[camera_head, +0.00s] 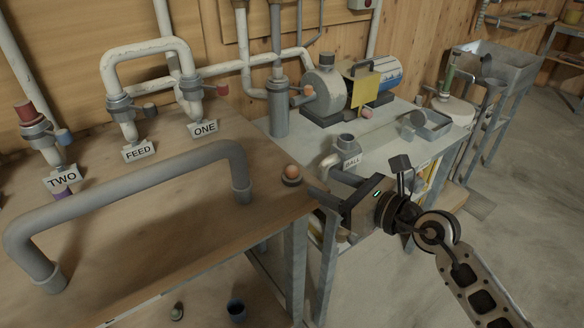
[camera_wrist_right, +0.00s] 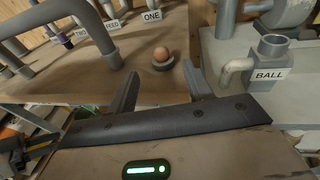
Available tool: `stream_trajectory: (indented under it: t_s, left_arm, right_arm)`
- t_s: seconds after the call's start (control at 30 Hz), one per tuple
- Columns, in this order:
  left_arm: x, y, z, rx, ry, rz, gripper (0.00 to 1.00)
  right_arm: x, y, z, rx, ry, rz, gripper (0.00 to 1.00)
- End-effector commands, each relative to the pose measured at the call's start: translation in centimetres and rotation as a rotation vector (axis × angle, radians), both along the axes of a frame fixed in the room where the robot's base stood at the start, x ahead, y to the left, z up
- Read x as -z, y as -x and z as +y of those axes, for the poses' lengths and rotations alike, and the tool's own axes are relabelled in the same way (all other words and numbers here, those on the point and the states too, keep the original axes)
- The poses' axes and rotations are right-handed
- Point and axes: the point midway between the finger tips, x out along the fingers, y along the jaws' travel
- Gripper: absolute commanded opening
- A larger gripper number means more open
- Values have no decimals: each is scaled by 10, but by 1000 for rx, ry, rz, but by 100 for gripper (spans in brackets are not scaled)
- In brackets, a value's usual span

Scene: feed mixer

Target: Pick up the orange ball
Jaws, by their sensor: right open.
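The orange ball (camera_head: 292,171) sits on a small grey round holder (camera_head: 291,182) near the right edge of the wooden table. In the right wrist view the ball (camera_wrist_right: 161,54) shows ahead of the fingers, resting on its grey holder (camera_wrist_right: 163,65). My right gripper (camera_head: 322,190) is just right of the ball in the head view, pointing toward it. In the wrist view its two fingers (camera_wrist_right: 158,82) are spread with nothing between them, and the ball appears beyond the gap. My left gripper is not in view.
A thick grey pipe handle (camera_head: 130,182) arches over the wooden table left of the ball. Pipes labelled TWO, FEED and ONE stand behind. A grey metal bench (camera_head: 390,140) to the right holds a pump (camera_head: 335,90) and a pipe fitting labelled BALL (camera_head: 346,143).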

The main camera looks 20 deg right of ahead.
Motion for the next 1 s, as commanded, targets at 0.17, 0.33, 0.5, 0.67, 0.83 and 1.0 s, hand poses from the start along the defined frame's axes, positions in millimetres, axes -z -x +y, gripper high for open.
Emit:
stream_trajectory:
  t_s: [0.17,0.33,0.5,0.67,0.83,1.0]
  left_arm:
    - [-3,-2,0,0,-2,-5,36]
    - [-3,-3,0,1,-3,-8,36]
    - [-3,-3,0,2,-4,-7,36]
    - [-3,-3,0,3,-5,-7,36]
    - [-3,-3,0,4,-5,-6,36]
    - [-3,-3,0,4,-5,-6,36]
  right_arm:
    - [3,-21,13,1,-3,-1,51]
    - [6,-30,18,0,-3,1,51]
    - [14,-51,30,1,-5,-1,51]
    - [17,-66,39,1,-5,-1,51]
    - [18,-69,41,0,-2,0,51]
    - [18,-69,40,0,-3,1,34]
